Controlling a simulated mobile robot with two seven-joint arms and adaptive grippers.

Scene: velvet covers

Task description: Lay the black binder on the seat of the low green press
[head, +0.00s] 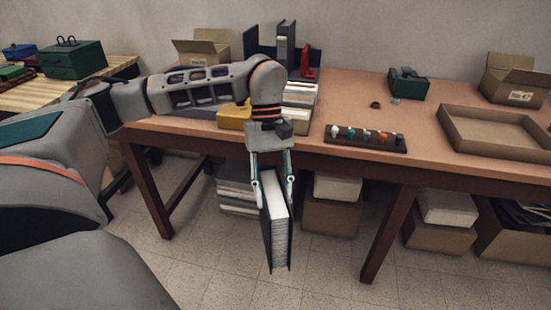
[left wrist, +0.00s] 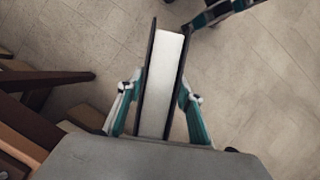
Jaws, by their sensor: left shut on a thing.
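The black binder (head: 273,233) has black covers and a white page block. It hangs upright, slightly turned, over the floor in front of the table. My left gripper (head: 272,190) is shut on its upper end, one finger on each cover. The left wrist view shows the binder (left wrist: 163,85) between the fingers of the left gripper (left wrist: 160,100). A low dark green piece (head: 408,84), which looks like the press, stands at the back of the brown table, right of the gripper. Its seat is too small to make out.
The brown table (head: 350,105) bears a peg rack (head: 365,139), a shallow tray (head: 490,135), open cartons and upright binders. A larger green box (head: 72,60) with handles stands on the light wooden table at left. Boxes lie under the brown table.

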